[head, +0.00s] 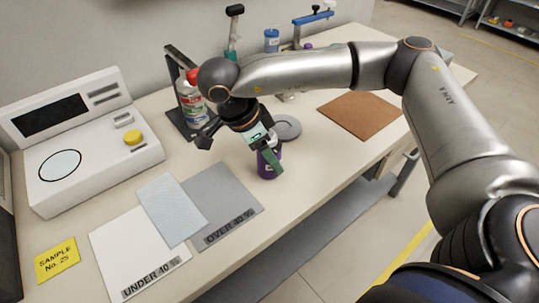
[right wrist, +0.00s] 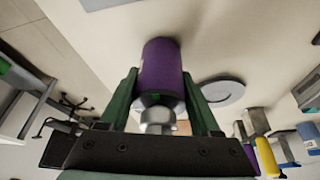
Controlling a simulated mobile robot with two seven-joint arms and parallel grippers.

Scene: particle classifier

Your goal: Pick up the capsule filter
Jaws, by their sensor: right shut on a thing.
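The capsule filter (head: 267,170) is a small purple cylinder near the front edge of the bench in the head view, right of the grey mat. In the right wrist view the purple body (right wrist: 162,68) lies between the green fingers, with a silvery fitting (right wrist: 157,113) toward the palm. My right gripper (head: 266,153) comes down on it from above and is shut on it. It also shows in the right wrist view (right wrist: 161,98). Whether the filter touches the bench I cannot tell. My left gripper is not in view.
A grey round dish (head: 288,127) and a brown mat (head: 360,113) lie behind and right.

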